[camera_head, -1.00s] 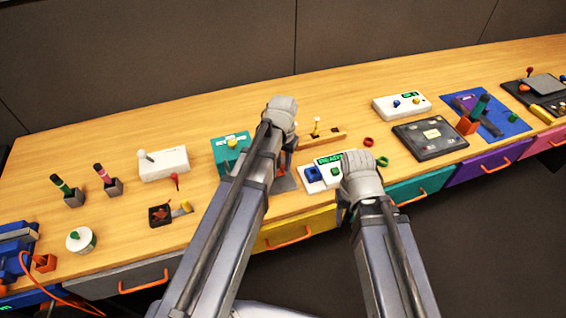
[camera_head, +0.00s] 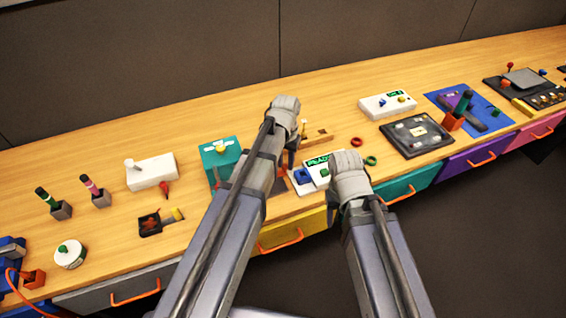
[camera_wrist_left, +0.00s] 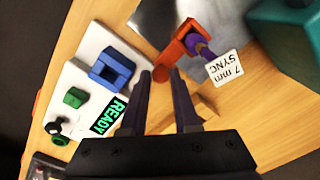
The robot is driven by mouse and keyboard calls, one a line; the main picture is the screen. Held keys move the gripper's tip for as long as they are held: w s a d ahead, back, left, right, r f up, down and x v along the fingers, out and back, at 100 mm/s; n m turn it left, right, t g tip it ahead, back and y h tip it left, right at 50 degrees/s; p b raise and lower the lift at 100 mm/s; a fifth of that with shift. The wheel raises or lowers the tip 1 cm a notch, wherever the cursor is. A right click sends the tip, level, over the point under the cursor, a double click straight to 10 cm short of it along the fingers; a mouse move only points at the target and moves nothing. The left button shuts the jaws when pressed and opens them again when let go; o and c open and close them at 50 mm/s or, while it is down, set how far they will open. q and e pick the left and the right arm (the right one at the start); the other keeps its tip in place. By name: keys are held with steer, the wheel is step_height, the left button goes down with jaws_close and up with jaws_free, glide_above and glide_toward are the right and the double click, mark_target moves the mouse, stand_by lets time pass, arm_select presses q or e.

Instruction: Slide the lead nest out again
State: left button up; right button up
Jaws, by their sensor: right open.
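No part is marked as the lead nest. A white panel (camera_wrist_left: 80,110) with a READY display carries a blue notched block (camera_wrist_left: 112,70), a green block (camera_wrist_left: 74,97) and a dark knob with green (camera_wrist_left: 58,128); the panel is also in the head view (camera_head: 324,166). An orange arm (camera_wrist_left: 183,43) with a purple part stands beside it. My left gripper (camera_wrist_left: 160,76) has its fingers apart, with the orange arm's rounded end showing between the tips; contact is unclear. My right gripper (camera_head: 347,204) is at the panel's right front, its fingertips mostly hidden.
A teal box (camera_head: 219,157) stands left of my left gripper. A tag reading 7 mm SYNC (camera_wrist_left: 224,67) lies near the orange arm. Red (camera_head: 356,141) and green rings (camera_head: 371,160) lie right of the panel. Drawers with handles line the front edge.

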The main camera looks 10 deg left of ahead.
arm_select(q)
steer(key=o, duration=0.4)
steer(key=shift+w+d, duration=0.1)
steer(key=shift+d, duration=0.1)
steer(key=shift+o, duration=0.2)
arm_select(e)
steer(key=shift+d, duration=0.1)
